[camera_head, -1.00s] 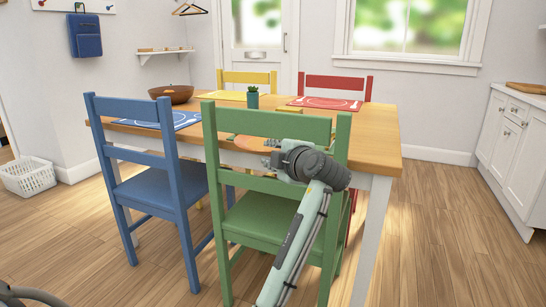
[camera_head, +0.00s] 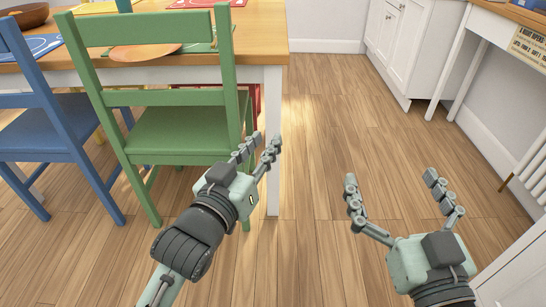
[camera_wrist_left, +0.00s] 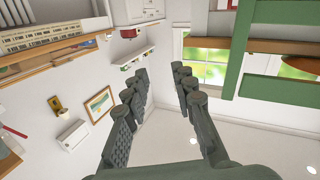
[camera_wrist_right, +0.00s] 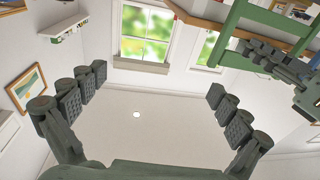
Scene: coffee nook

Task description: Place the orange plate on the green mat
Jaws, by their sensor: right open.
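The orange plate (camera_head: 145,52) lies on the near side of the wooden table, seen between the slats of the green chair (camera_head: 180,135). The green mat (camera_head: 205,46) shows just right of the plate; the chair hides much of it. The plate seems to lie at least partly over the mat, but I cannot tell how far. My left gripper (camera_head: 265,143) is open and empty, right of the green chair's back. It also shows open in the left wrist view (camera_wrist_left: 161,75). My right gripper (camera_head: 392,180) is open and empty above the floor, further right.
The wooden table (camera_head: 265,30) carries blue (camera_head: 45,45), yellow and red (camera_head: 200,3) mats, a brown bowl (camera_head: 30,15) and a small plant pot. A blue chair (camera_head: 45,130) stands at left. White cabinets (camera_head: 410,40) stand at back right. The floor between is clear.

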